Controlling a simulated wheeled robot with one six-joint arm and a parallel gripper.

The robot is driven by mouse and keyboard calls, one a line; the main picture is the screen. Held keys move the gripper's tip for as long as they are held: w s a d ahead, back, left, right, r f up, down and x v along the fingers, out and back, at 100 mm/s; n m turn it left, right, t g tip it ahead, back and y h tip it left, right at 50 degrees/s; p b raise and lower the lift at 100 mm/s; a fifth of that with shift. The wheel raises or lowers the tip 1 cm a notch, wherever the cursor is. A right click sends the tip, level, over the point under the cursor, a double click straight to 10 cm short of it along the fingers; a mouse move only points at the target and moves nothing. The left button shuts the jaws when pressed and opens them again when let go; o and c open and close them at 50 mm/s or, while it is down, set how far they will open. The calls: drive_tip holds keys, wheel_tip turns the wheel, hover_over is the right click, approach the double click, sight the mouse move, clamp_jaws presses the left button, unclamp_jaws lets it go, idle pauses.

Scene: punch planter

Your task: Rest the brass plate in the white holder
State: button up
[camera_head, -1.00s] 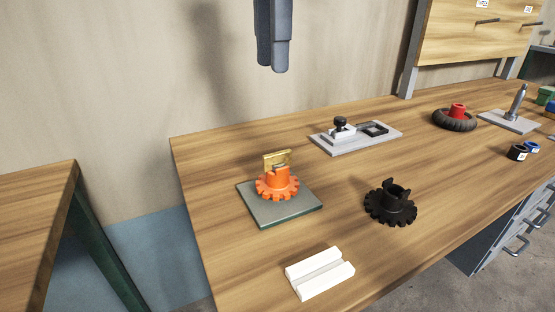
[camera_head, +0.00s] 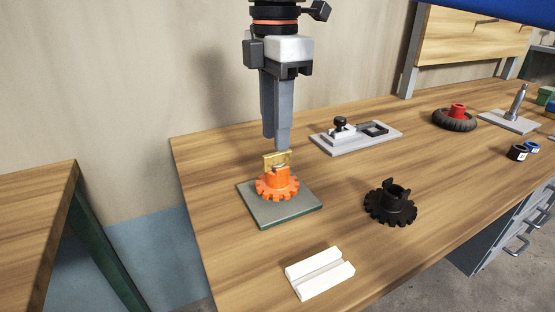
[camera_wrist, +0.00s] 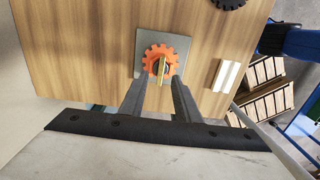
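The brass plate (camera_head: 269,160) stands upright in the top of an orange toothed part (camera_head: 277,185), and its edge shows in the wrist view (camera_wrist: 161,68). The orange part rests on a grey-green square pad (camera_head: 257,211). The white holder (camera_head: 320,277) is a grooved block lying empty on the bench near its front edge; it also shows in the wrist view (camera_wrist: 226,76). My gripper (camera_head: 275,143) points down just above the brass plate. In the wrist view its two fingers (camera_wrist: 160,88) are apart, with nothing held between them.
A black toothed part (camera_head: 391,203) stands right of the pad. A grey fixture plate (camera_head: 355,138) with a black knob is behind it. A red-centred black wheel (camera_head: 455,118) and a grey post on a base (camera_head: 518,105) are farther right. The wooden bench (camera_head: 230,256) is clear around the holder.

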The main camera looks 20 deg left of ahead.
sight(277, 160)
drive_tip(key=shift+w+d+f, duration=0.1)
drive_tip(key=shift+d+f, duration=0.05)
drive_tip(key=shift+f, duration=1.75)
drive_tip(key=shift+c, duration=0.3)
clamp_jaws()
drive_tip(key=shift+r, duration=0.15)
